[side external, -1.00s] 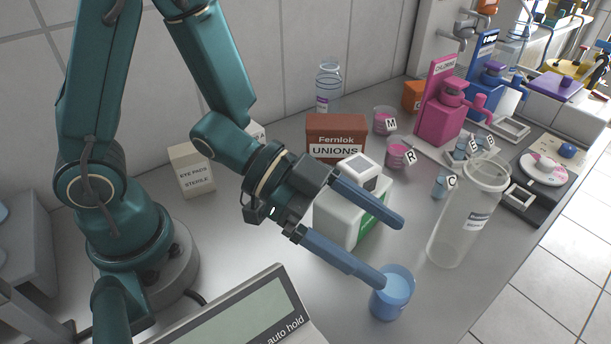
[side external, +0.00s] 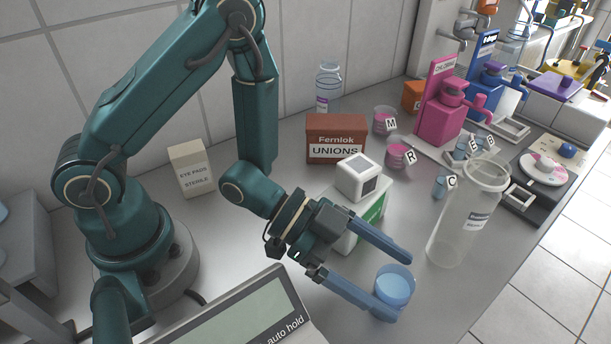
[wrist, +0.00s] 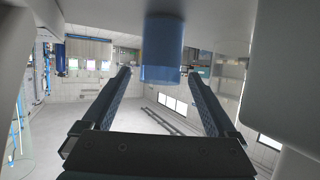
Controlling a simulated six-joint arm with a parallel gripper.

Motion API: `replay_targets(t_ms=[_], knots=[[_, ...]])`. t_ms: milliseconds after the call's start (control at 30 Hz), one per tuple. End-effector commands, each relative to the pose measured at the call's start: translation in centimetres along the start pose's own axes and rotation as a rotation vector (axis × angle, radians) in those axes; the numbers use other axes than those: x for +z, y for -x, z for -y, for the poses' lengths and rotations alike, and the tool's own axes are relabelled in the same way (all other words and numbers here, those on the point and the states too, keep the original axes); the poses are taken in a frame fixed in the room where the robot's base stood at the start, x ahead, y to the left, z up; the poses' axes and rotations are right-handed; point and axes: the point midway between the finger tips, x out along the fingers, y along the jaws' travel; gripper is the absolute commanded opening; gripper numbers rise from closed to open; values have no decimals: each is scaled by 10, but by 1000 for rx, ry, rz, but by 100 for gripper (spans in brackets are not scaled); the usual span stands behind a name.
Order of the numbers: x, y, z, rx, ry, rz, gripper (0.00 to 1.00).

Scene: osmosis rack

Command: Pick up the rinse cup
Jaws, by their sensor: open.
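The rinse cup is most likely the small blue translucent cup (side external: 395,286), upright near the front edge of the bench, with pale liquid inside. It also shows in the wrist view as a blue cylinder (wrist: 162,50) between and beyond the finger tips. My gripper (side external: 402,288) is open and low over the bench, its two blue fingers spread toward the cup. One fingertip is on the far side of the cup, and the other overlaps its near lower side. I cannot tell if either touches it. The fingers also show in the wrist view (wrist: 160,72).
A tall clear labelled jar (side external: 455,235) stands right of the cup. A white and green box (side external: 371,222) is just behind my gripper. A display unit (side external: 245,318) is at the front. Small lettered cups, including R (side external: 398,155), stand farther back.

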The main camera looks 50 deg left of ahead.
Motion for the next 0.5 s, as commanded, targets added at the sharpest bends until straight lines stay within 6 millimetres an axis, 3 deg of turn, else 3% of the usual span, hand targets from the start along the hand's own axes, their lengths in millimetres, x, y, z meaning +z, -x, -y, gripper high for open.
replay_targets(t_ms=[233,500], knots=[[0,-37,-1,3,-3,0,93],[0,-47,0,-1,0,1,93]])
